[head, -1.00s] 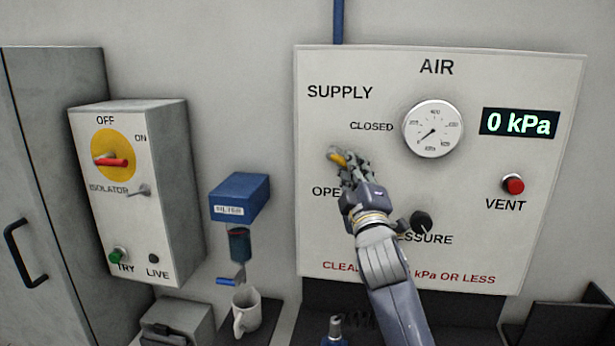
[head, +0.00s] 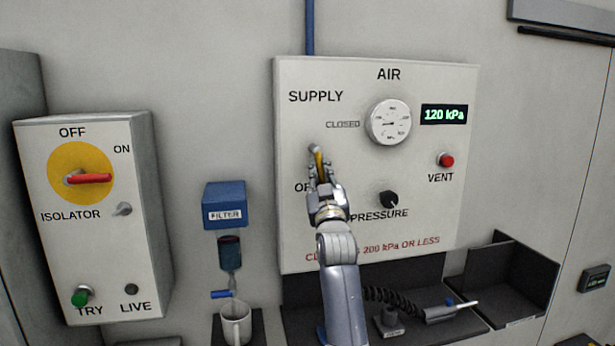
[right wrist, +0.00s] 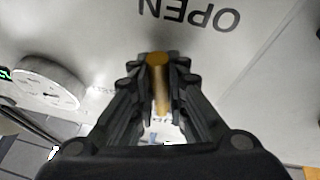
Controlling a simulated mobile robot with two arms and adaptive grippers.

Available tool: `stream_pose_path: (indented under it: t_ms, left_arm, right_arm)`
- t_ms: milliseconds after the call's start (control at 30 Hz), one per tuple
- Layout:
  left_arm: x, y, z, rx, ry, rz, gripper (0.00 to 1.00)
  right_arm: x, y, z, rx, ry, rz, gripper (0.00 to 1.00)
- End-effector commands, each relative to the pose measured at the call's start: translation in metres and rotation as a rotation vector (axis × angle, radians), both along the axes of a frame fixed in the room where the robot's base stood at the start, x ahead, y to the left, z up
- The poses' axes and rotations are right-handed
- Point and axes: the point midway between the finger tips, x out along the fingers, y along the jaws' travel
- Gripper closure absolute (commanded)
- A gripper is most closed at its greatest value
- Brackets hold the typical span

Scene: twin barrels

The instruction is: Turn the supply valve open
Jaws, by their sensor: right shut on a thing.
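The supply valve's yellow lever (head: 319,160) is on the white AIR panel (head: 440,220), below the SUPPLY label. It points down toward the partly covered OPEN label. My right gripper (head: 320,172) is shut on the lever. In the right wrist view the yellow lever (right wrist: 159,82) lies between the fingers of my right gripper (right wrist: 158,75), with OPEN printed beyond it. The digital display (head: 444,114) reads 120 kPa. The round gauge (head: 389,122) has its needle off the low end. My left gripper is not in view.
A grey isolator box (head: 95,220) with a red handle is at left. A blue filter (head: 224,205) and a white mug (head: 236,322) are left of my arm. A pressure knob (head: 388,199), a red vent button (head: 446,160) and dark trays (head: 505,280) are to the right.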

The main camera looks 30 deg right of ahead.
Motion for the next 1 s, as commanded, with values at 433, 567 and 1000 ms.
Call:
stream_pose_path:
  t_ms: [433,567,1000]
  left_arm:
    - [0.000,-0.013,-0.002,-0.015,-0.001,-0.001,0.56]
    - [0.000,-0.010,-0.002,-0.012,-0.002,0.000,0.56]
    - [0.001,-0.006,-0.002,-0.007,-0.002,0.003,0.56]
  right_arm:
    - [0.001,0.001,0.000,0.176,-0.059,0.003,1.00]
    - [0.001,0.000,0.000,0.189,-0.063,0.003,1.00]
    - [0.001,0.000,0.000,0.193,-0.064,0.003,0.73]
